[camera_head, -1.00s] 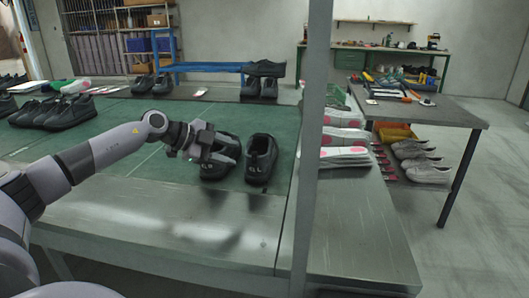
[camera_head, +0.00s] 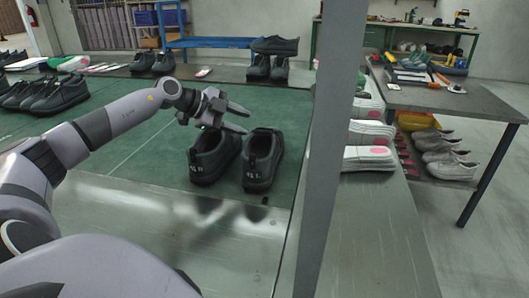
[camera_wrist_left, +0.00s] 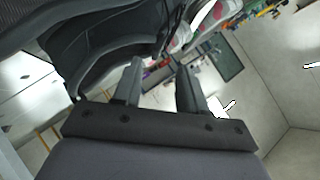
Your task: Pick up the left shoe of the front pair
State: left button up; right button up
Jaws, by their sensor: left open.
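The front pair of black shoes stands side by side on the green mat (camera_head: 140,135). The picture-left shoe (camera_head: 206,160) has a heel mark that seems to end in R. The picture-right shoe (camera_head: 262,165) has one that seems to end in L. My left gripper (camera_head: 248,119) is open and empty, above the toe ends of the pair, its fingers pointing right. In the left wrist view its two fingers (camera_wrist_left: 158,82) stand apart with nothing between them, and a dark shoe (camera_wrist_left: 95,45) fills the upper left. My right gripper is not in view.
A grey post (camera_head: 334,150) rises just right of the pair. Beyond it are white soles (camera_head: 368,158) and a tool table (camera_head: 440,95). More black shoes stand at the left (camera_head: 55,95) and at the back (camera_head: 270,66). The metal table front (camera_head: 150,235) is clear.

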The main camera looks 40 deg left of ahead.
aim_at(258, 130)
pick_arm(q)
jog(key=shift+x, duration=1.25)
jog(key=shift+f+x, duration=0.2)
jog(key=shift+x, duration=1.85)
jog(key=shift+s, duration=0.2)
grip_shut()
jog(key=shift+r, duration=0.1)
